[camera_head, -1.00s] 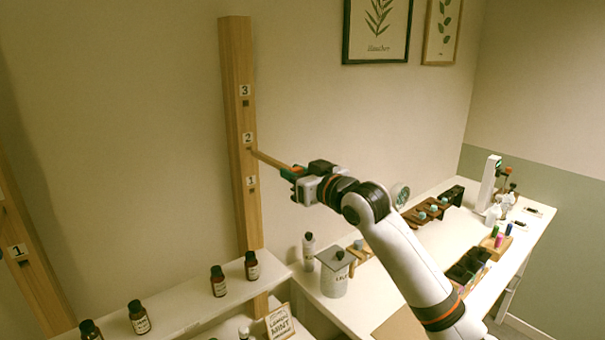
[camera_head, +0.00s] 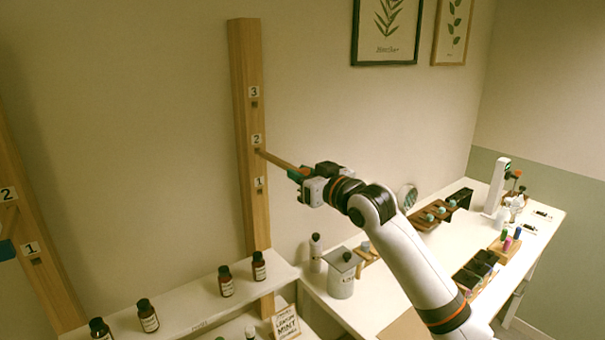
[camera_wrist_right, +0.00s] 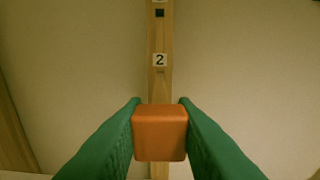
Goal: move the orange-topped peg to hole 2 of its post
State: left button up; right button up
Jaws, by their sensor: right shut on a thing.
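The right post (camera_head: 249,110) is a tall wooden upright with holes labelled 1, 2 and 3; it also shows in the right wrist view (camera_wrist_right: 160,90). The peg (camera_head: 278,161) is a thin wooden rod, and its far end meets the post at hole 2, just below the label. I cannot tell how deep it sits. My right gripper (camera_head: 299,175) is shut on its orange top (camera_wrist_right: 160,133), which sits between the green fingers in the wrist view and hides the rod. My left gripper is not in view.
Another wooden post (camera_head: 38,240) stands at the left, with a blue-topped peg (camera_head: 6,250) at its hole 2. Several brown bottles (camera_head: 226,281) stand on a white shelf below. A grey canister (camera_head: 341,275) and racks stand on the table at right. The wall around the post is bare.

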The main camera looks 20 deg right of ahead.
aim_at(287, 164)
jog(key=shift+p, duration=0.5)
dwell(1.1)
jog(key=shift+x, duration=2.95)
jog(key=o, duration=1.1)
jog(key=shift+w+r, duration=0.1)
jog(key=shift+r, duration=0.1)
jog(key=shift+c, duration=0.2)
